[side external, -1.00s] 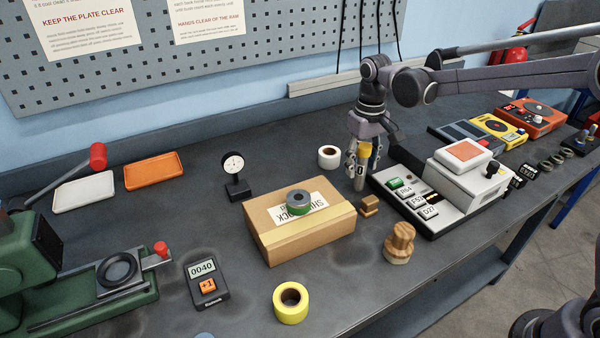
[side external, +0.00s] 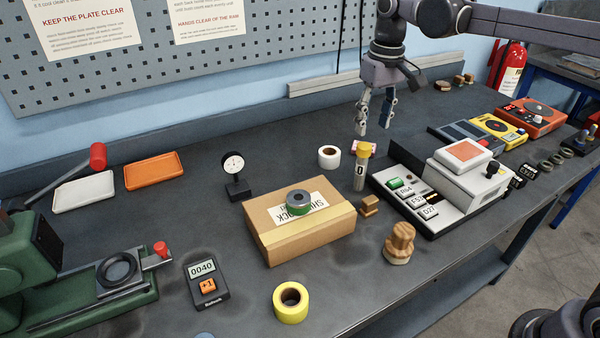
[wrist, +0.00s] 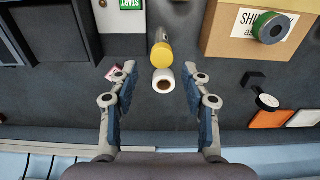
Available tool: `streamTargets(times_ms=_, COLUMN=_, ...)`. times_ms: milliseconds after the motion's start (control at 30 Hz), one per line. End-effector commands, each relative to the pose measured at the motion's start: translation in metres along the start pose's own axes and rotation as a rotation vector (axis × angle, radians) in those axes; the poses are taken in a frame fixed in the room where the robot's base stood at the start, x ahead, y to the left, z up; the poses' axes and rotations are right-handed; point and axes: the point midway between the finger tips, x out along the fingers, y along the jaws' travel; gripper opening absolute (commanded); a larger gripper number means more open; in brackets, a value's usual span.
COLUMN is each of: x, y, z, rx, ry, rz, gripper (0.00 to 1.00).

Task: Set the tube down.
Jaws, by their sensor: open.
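The tube (side external: 360,168) stands upright on the dark bench, with a yellow cap and a grey body marked with a dark 0. In the wrist view its yellow cap (wrist: 161,55) shows ahead of the jaws, beyond the white roll. My gripper (side external: 373,133) is open and empty, above and behind the tube, apart from it. In the wrist view the two fingers (wrist: 160,76) are spread wide with nothing between them touching.
A white tape roll (side external: 329,157) stands left of the tube. A cardboard box (side external: 262,235) with a green roll (side external: 299,203) on top is at front left. A grey device with keys (side external: 446,216) is at right. A small pink item (side external: 352,147) lies behind the tube.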

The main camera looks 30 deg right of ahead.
Motion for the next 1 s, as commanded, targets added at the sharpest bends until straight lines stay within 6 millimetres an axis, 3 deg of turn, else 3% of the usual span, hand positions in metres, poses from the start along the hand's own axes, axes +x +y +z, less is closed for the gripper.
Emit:
streamTargets(times_ms=367, x=-0.004, y=0.019, z=0.085, rx=0.001, ry=0.236, rz=-0.009, gripper=0.48)
streamTargets(times_ms=700, x=0.032, y=0.032, z=0.161, rx=0.0, ry=0.456, rz=-0.005, gripper=0.48)
streamTargets(times_ms=967, x=0.06, y=0.036, z=0.192, rx=0.0, ry=0.564, rz=0.001, gripper=0.48)
streamTargets(times_ms=1000, x=0.062, y=0.037, z=0.194, rx=0.0, ry=0.57, rz=0.002, gripper=0.57)
